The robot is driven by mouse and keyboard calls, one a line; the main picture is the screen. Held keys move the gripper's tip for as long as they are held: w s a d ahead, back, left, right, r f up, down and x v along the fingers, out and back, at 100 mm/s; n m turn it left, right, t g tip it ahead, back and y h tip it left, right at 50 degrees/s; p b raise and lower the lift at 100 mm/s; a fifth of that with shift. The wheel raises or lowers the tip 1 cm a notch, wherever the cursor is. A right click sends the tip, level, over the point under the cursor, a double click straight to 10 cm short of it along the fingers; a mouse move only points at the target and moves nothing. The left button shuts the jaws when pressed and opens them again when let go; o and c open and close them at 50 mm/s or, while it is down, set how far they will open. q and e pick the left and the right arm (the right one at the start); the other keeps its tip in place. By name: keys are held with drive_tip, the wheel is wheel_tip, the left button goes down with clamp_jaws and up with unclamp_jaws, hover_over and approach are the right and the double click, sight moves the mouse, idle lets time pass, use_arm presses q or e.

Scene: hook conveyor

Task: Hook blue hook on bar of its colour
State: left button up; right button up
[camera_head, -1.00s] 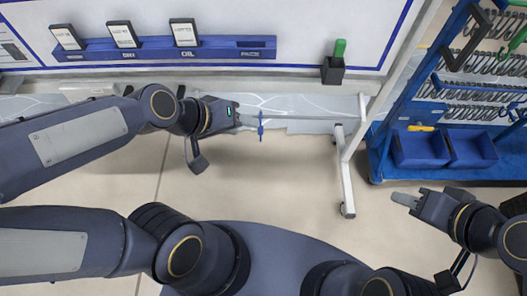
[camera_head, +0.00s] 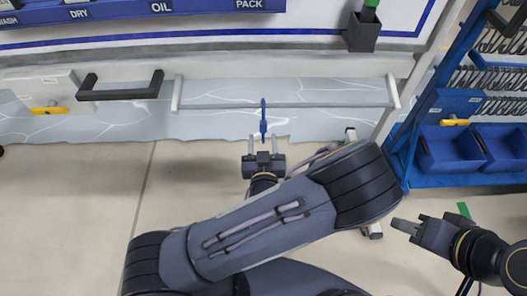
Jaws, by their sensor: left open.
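The blue hook (camera_head: 263,124) is a slim upright blue piece at a long grey bar (camera_head: 330,106). Its upper end crosses the bar and its lower end hangs below; it looks hung there, though the exact contact is too small to tell. My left gripper (camera_head: 263,146) is just below the hook, with its two fingers spread to either side of the hook's lower end and nothing seen gripped. My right gripper (camera_head: 405,227) is at the right, away from the bar, near the blue rack; its finger gap cannot be made out.
A black handle (camera_head: 120,92) and a yellow piece (camera_head: 48,110) are at the left. A black holder (camera_head: 363,33) stands above the bar. A blue rack with bins (camera_head: 448,150) and rows of grey hooks is at the right. Floor at lower left is clear.

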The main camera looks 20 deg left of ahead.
sight(264, 129)
use_arm(q)
drive_tip(key=shift+w+d+t, duration=0.1)
drive_tip(key=shift+w+t, duration=0.05)
drive_tip(key=shift+t, duration=0.15)
drive_tip(key=shift+w+r, duration=0.1)
drive_tip(key=shift+w, duration=0.25)
drive_tip(key=x, duration=0.6)
drive_tip(key=shift+w+b, duration=0.4)
drive_tip(key=shift+c, duration=0.2)
clamp_jaws()
